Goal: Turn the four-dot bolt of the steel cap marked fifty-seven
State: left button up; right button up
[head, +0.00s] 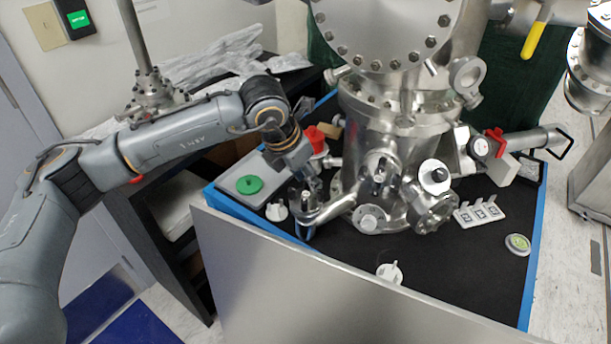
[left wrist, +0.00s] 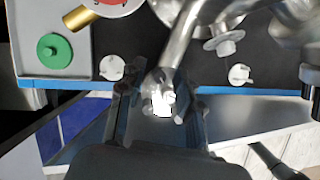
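A steel chamber (head: 385,160) stands on the black bench top. A steel pipe stub (head: 335,208) slants from it toward the front left. My left gripper (head: 303,195) is over the stub's outer end. In the left wrist view the stub (left wrist: 180,45) ends in a steel end piece with a bright, washed-out face (left wrist: 163,101). My left gripper (left wrist: 158,112) has its fingers apart, one on each side of this end; contact does not show. The number fifty-seven and the bolt dots cannot be read. My right gripper is out of view.
A grey tray (head: 236,196) holds a green disc (head: 249,185). White knob-like parts lie at the left (head: 277,211) and front (head: 389,273) of the bench. A row of marked plates (head: 478,212) lies at right. A grey panel (head: 290,275) stands along the front edge.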

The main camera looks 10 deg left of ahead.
pick_arm(q)
jog(key=shift+r+n+p, duration=0.1)
jog(key=shift+n+p, duration=0.2)
jog(key=shift+p, duration=0.3)
jog(key=n+p, duration=0.2)
jog(key=n+y+p, duration=0.1)
jog(key=p, duration=0.2)
jog(key=n+y+p, duration=0.1)
jog(key=n+p, duration=0.1)
jog(key=p, duration=0.1)
jog(key=shift+s+d+r+n+t, duration=0.1)
jog(key=shift+d+r+n+t, duration=0.1)
jog(key=shift+r+n+t, duration=0.1)
jog(key=shift+s+r+b, duration=0.3)
jog(key=shift+r+b, duration=0.1)
jog(key=shift+b, duration=0.35)
jog(key=b+v, duration=0.2)
jog(key=v, duration=1)
jog(key=shift+d+f, duration=0.1)
